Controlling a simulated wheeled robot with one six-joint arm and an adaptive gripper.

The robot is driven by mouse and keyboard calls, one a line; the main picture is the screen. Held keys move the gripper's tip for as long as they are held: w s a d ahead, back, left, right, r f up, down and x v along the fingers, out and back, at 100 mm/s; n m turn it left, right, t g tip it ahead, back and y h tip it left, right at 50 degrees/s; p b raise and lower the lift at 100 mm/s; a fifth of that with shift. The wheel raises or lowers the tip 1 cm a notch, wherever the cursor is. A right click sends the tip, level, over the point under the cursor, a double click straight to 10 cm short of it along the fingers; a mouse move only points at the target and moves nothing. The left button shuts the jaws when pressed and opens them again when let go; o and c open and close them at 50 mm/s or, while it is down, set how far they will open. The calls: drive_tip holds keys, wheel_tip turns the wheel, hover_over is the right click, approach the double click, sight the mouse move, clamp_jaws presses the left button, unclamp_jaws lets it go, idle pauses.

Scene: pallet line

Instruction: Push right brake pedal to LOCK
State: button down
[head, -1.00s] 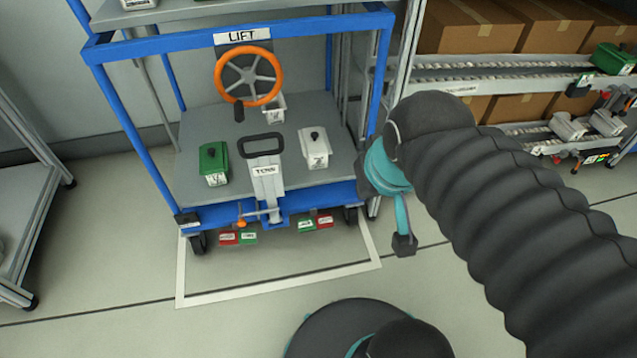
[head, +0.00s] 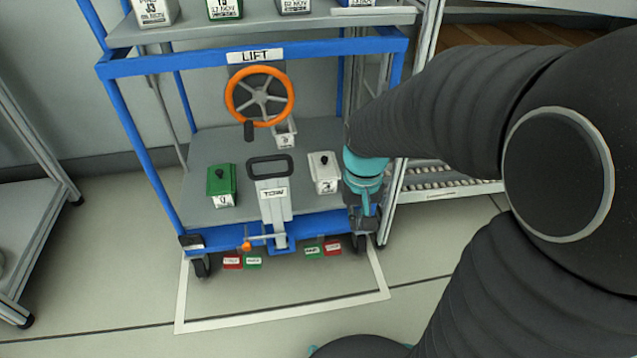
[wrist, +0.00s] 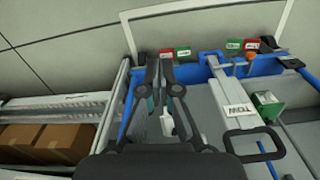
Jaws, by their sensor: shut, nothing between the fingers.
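The right brake pedals are a green pedal (head: 313,250) and a red pedal (head: 332,248) side by side under the cart's front right edge. Their white labels are too small to read surely. My gripper (head: 369,228) is shut and empty, pointing down at the cart's front right corner, to the right of the pedals and higher. In the wrist view my gripper (wrist: 160,66) overlaps the cart edge, with the right red pedal (wrist: 166,54) just beyond its tips and the right green pedal (wrist: 183,53) beside it. I cannot tell whether the fingertips touch anything.
The blue-framed cart (head: 190,215) carries an orange wheel (head: 233,90), a tow handle (head: 270,200), a green bin (head: 221,184) and a white bin (head: 324,172). Another pedal pair (head: 242,262) sits left. A roller rack (head: 450,180) stands right. Floor before the cart is clear.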

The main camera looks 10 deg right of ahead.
drive_tip(key=w+f+m+g+b, duration=0.1)
drive_tip(key=w+f+m, duration=0.4)
drive_tip(key=f, duration=0.6)
drive_tip(key=w+f+m+g+b, duration=0.1)
drive_tip(key=w+f+m, duration=0.3)
drive_tip(key=w+f, duration=0.55)
drive_tip(key=m+t, duration=0.2)
drive_tip(key=m, duration=0.6)
hover_over(335, 247)
drive_tip(key=shift+f, duration=1.1)
wheel_tip(335, 247, down, 14)
drive_tip(key=shift+b, duration=1)
